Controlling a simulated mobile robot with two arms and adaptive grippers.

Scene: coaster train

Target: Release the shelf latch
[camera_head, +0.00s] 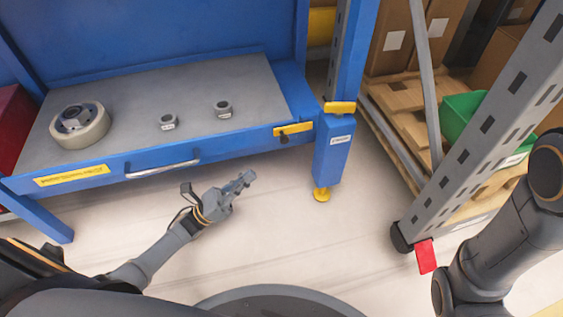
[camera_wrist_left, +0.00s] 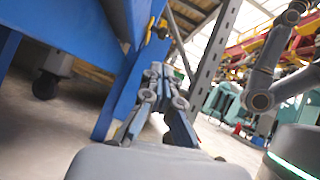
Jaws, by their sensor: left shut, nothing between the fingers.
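A yellow latch plate with a small dark knob (camera_head: 284,139) sits on the front edge of the blue shelf unit, near its right corner post. My left gripper (camera_head: 247,178) is shut and empty, in front of and below the shelf edge. It points toward the blue corner post and is apart from the latch. In the left wrist view its fingers (camera_wrist_left: 157,75) are together, with the blue post behind them. A small yellow and dark part (camera_wrist_left: 151,28) shows above them there; I cannot tell if it is the latch. My right gripper is out of view.
The floor around my left gripper is clear.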

